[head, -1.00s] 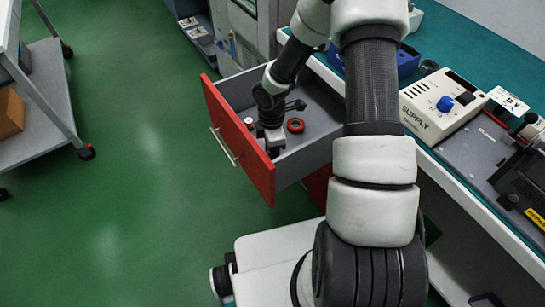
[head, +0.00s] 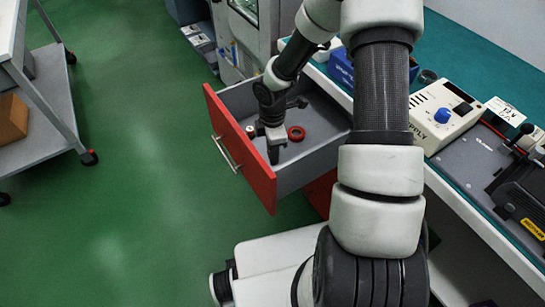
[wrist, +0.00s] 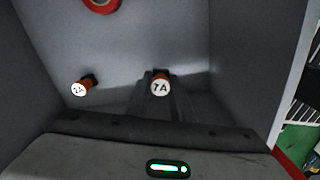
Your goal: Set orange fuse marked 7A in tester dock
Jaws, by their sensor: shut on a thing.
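The orange fuse marked 7A (wrist: 160,87) shows its white top face in the wrist view, between the two fingers of my gripper (wrist: 160,92). My gripper is shut on it, inside the open drawer (head: 236,148). In the head view my gripper (head: 273,152) hides the fuse. I cannot tell whether the fuse touches the drawer floor. A second orange fuse, marked 2A (wrist: 82,87), stands to the left in the wrist view. I cannot clearly make out the tester dock in either view.
A red ring (head: 296,133) lies in the drawer beside my gripper. Drawer walls surround my gripper closely. On the bench at right are a supply box (head: 441,115) and a dark grey device (head: 520,180). A cart (head: 45,115) stands at left; green floor between is clear.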

